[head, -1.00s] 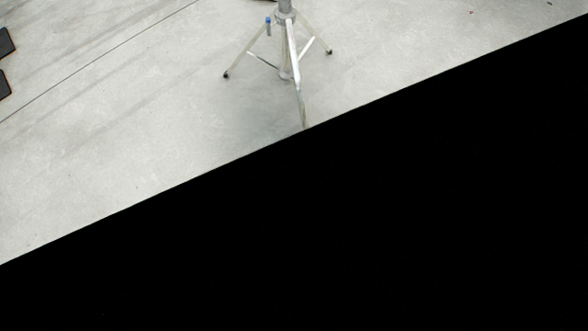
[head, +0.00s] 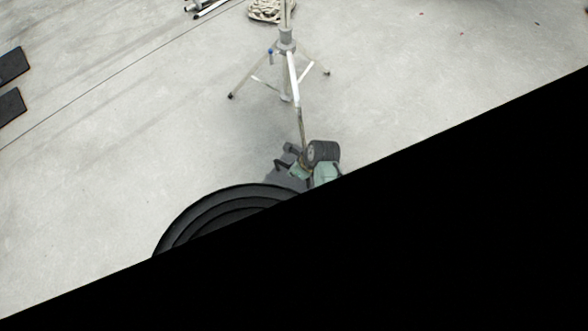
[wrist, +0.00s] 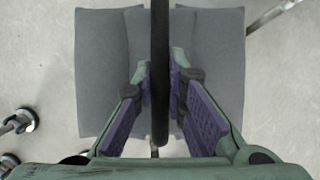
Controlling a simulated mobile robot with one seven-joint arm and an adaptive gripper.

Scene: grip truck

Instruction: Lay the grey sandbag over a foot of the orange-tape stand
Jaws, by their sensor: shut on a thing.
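The grey sandbag (wrist: 215,60) fills the middle of the wrist view, its two lobes hanging either side of a black strap. My gripper (wrist: 160,72), green with purple pads, is shut on that strap. In the head view, a pale metal stand (head: 286,40) with a blue knob has splayed legs, with feet at its left (head: 230,96) and right (head: 327,73). Its front leg runs down to a green and dark shape, probably my gripper and wrist, which hides its end. No orange tape shows.
A ringed black form (head: 220,210) lies below the stand; I cannot tell what it is. Coiled pale rope (head: 270,10) lies behind the stand. Dark flat slabs (head: 12,105) lie at far left. Wheels or feet (wrist: 22,122) show at left in the wrist view. Black covers the head view's lower right.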

